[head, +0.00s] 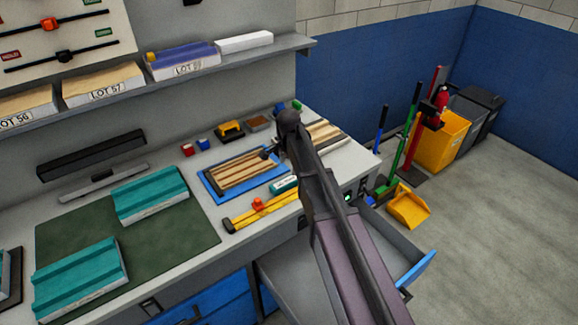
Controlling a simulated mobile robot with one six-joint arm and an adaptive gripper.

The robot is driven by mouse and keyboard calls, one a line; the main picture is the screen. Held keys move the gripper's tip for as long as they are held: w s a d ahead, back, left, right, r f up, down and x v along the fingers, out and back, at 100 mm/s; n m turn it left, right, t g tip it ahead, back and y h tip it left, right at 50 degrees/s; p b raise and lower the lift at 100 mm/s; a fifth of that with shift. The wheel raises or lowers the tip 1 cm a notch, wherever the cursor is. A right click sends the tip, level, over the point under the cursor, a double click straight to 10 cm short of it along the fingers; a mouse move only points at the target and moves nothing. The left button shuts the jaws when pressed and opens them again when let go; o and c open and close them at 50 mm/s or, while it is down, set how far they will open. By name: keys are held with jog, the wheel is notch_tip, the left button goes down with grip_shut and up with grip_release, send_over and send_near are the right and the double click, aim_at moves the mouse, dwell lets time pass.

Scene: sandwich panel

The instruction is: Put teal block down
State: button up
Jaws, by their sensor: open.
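Two large teal blocks with stepped tops lie on a dark green mat (190,243). One teal block (150,195) is at the mat's back right, and the other teal block (78,277) is at its front left. A small teal piece with a pale label (285,184) lies beside the blue tray, near my arm. My gripper (267,154) is small and dark in the head view, above the right end of the tray and well to the right of the mat. It is open, and I see nothing held in it. My arm hides part of the bench.
A blue tray (207,189) holds wooden strips. A yellow rail with an orange slider (262,213) lies in front of it. Small red and blue blocks stand behind. A shelf with labelled bins (104,88) overhangs the bench. An open drawer (418,268) juts out at right.

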aim_at(288, 180)
jog(key=shift+r+p, duration=2.2)
jog(key=shift+r, duration=0.35)
jog(key=s+d+n, duration=0.5)
jog(key=s+d, duration=0.3)
jog(key=s, duration=0.3)
jog(key=s+d+n, duration=0.6)
jog(key=s+d, duration=0.2)
jog(key=s, duration=0.3)
jog(key=shift+s, duration=0.4)
jog(key=shift+c, duration=0.2)
